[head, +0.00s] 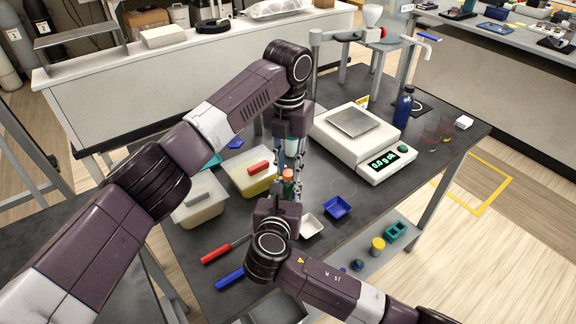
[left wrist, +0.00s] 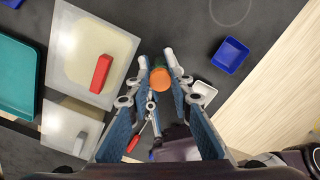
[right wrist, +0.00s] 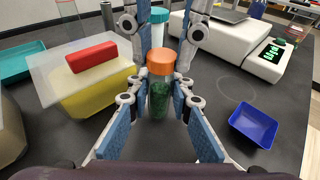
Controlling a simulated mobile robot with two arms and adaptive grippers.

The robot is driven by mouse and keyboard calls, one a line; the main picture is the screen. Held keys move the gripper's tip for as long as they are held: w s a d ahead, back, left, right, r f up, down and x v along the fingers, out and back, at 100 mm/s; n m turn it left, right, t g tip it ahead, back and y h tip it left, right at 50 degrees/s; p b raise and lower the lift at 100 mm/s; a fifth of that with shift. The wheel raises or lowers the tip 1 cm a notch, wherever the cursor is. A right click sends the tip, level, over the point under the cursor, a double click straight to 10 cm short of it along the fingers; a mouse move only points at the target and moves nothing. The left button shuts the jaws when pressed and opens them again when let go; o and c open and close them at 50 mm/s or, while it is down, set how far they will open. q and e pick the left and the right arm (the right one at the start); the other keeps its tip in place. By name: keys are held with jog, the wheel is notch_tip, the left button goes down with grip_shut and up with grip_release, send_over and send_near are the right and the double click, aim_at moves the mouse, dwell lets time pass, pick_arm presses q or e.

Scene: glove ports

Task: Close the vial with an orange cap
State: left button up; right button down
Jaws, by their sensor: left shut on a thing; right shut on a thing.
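A clear vial with green contents (right wrist: 159,98) stands upright between the fingers of my right gripper (right wrist: 161,88), which is shut on it from below. An orange cap (right wrist: 160,62) is at the top of the vial, in line with it; I cannot tell how tightly it sits. My left gripper (left wrist: 157,68) comes down from above and is shut on the cap, whose round top shows in the left wrist view (left wrist: 163,78). In the head view the cap (head: 288,173) shows small between the two grippers. Fingers hide parts of the vial.
A yellow-filled tub (right wrist: 100,95) with a red block (right wrist: 91,57) is at the left. A blue tray (right wrist: 253,123) and a white tray (head: 311,226) lie to the right. A balance (head: 362,138) stands behind. A white, teal-topped thing (right wrist: 159,16) shows behind the cap.

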pick_arm(q)
jog(key=m, duration=0.2)
jog(key=shift+m, duration=0.4)
jog(key=o, duration=0.7)
jog(key=shift+r, duration=0.1)
jog(key=shift+r, duration=2.2)
jog(key=shift+c, duration=0.4)
